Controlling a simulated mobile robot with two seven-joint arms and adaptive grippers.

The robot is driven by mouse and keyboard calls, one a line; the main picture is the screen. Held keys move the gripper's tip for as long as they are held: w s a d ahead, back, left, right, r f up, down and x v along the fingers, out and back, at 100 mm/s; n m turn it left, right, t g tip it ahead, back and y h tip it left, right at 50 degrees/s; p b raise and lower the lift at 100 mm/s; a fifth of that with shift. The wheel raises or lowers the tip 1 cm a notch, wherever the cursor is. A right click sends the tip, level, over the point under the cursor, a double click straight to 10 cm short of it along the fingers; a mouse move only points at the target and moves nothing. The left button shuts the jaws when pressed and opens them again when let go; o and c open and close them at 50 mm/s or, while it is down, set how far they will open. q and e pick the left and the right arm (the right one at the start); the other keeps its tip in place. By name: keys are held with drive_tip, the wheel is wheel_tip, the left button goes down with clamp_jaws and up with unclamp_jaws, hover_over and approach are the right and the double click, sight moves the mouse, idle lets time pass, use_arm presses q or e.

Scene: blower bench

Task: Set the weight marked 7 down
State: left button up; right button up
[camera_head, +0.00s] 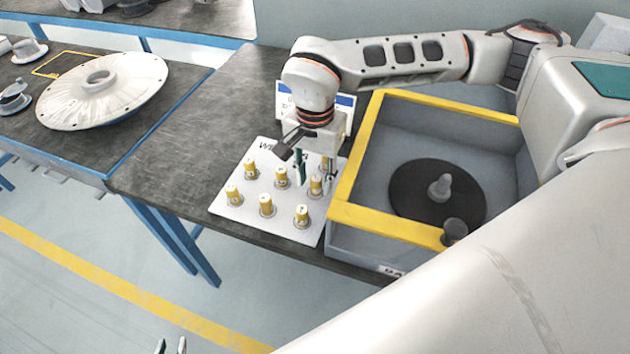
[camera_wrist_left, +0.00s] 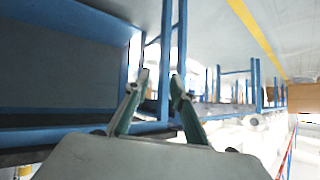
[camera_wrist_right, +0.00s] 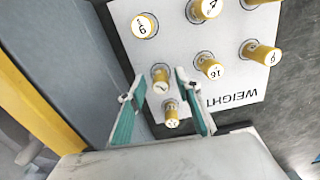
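Several yellow weights with white numbered tops stand on a white weight board (camera_head: 243,213). My right gripper (camera_head: 316,176) is over the board's right side by the bin, pointing down. In the right wrist view its fingers (camera_wrist_right: 152,88) are apart. Two weights show in the gap between them, one nearer the board's middle (camera_wrist_right: 160,80) and one nearer the printed edge (camera_wrist_right: 171,115); neither is gripped. Their marks are too small to read surely, so I cannot tell which weight is the 7. My left gripper (camera_head: 171,346) is open and empty, low over the floor, away from the bench.
A grey bin (camera_head: 345,213) with a yellow rim stands right beside the board, holding a dark disc (camera_head: 411,180). A blue-and-white sign (camera_head: 345,101) stands behind the board. Bare bench top (camera_head: 190,145) lies to the left. A large pale disc (camera_head: 125,95) lies on another bench.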

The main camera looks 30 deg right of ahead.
sight(315, 181)
wheel_tip(315, 181, up, 10)
drive_tip(key=shift+r+p, duration=0.25)
drive_tip(key=shift+p, duration=0.15)
idle(0.3)
